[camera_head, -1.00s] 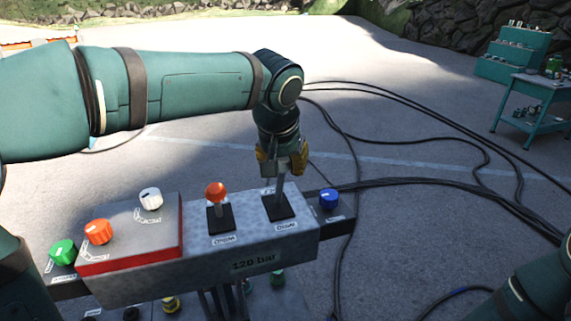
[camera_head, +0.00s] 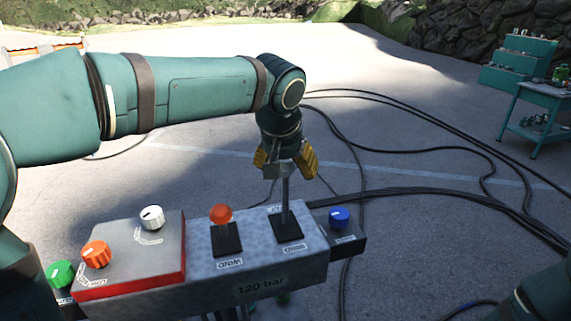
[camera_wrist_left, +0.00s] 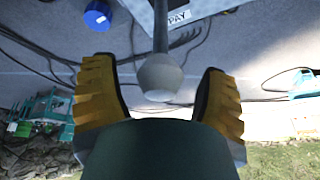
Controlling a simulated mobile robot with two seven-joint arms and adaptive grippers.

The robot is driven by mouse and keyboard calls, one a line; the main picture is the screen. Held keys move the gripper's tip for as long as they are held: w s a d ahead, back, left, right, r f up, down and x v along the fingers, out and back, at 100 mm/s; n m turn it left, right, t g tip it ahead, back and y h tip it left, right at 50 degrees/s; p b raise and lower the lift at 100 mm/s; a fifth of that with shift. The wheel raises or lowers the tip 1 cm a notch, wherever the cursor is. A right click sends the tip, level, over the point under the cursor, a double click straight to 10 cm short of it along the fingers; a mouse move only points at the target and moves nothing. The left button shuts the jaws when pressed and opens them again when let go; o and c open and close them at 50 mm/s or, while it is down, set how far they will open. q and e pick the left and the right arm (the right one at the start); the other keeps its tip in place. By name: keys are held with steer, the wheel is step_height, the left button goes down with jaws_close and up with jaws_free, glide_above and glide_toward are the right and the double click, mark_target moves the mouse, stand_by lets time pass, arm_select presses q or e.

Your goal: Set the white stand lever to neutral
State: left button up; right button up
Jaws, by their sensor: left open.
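The white stand lever stands nearly upright on its black plate at the right of the control box. Its grey shaft (camera_head: 285,205) shows in the head view, but its knob is hidden there behind my left gripper (camera_head: 285,163). In the left wrist view the pale round knob (camera_wrist_left: 158,77) sits between the two spread yellow fingers of my left gripper (camera_wrist_left: 160,95), with a gap on each side. My left gripper is open around the knob's end, pointing down from above. My right gripper is out of view.
An orange-knobbed lever (camera_head: 220,214) stands just left. White (camera_head: 152,217), orange (camera_head: 96,253), green (camera_head: 60,273) and blue (camera_head: 339,217) dials surround the levers on the control box (camera_head: 215,278). Black cables (camera_head: 440,190) cross the ground. A teal cart (camera_head: 537,105) stands far right.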

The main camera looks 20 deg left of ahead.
arm_select(q)
steer(key=v, duration=1.2)
stand_by(0.3)
